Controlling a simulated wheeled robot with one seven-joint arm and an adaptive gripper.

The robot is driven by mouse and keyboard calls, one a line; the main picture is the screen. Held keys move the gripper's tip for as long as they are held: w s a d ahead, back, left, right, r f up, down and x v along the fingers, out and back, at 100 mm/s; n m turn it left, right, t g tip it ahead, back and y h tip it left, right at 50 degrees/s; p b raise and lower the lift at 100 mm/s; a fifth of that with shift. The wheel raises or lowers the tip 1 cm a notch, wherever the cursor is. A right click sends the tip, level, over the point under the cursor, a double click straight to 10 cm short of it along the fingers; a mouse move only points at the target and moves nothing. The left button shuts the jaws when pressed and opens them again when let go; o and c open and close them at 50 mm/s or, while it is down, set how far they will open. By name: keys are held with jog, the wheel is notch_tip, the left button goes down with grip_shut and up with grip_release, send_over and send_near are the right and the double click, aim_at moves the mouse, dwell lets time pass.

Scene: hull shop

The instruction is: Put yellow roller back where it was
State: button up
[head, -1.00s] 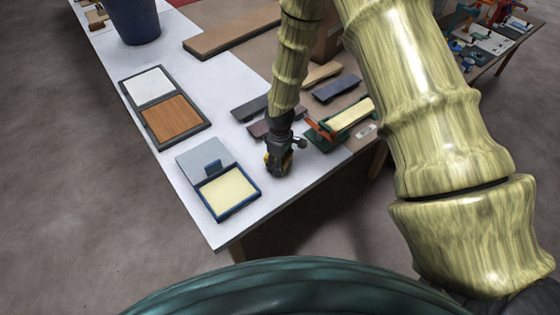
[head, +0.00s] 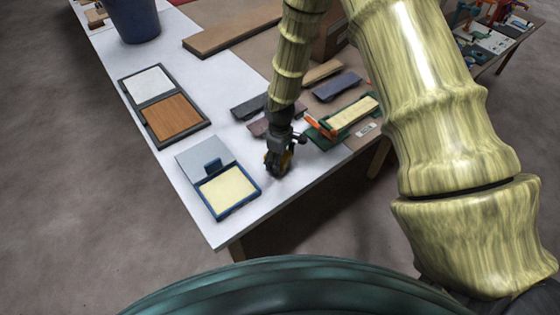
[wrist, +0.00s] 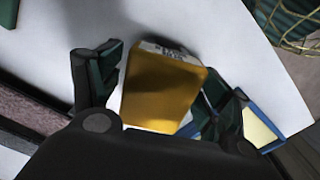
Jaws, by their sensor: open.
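A yellow thing with a pale, dark-marked strip along one edge, apparently the yellow roller (wrist: 160,92), lies between the fingers of my gripper (wrist: 160,100) in the wrist view. The dark green fingers are spread to either side of it. I cannot tell whether either finger touches it. In the head view my gripper (head: 278,163) points down close over the white tabletop, right of the blue open box. Only a small patch of yellow shows there; the gripper hides the rest.
The open blue box with a cream pad (head: 228,190) also shows in the wrist view (wrist: 262,125). A green stand with an orange part (head: 322,128) and cream bar is behind right. Dark blocks (head: 250,107), a two-panel tray (head: 172,118) and a blue bin (head: 135,20) stand farther back. The table's front corner is clear.

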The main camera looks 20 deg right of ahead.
jog(key=shift+r+b, duration=1.4)
jog(key=shift+r, duration=4.05)
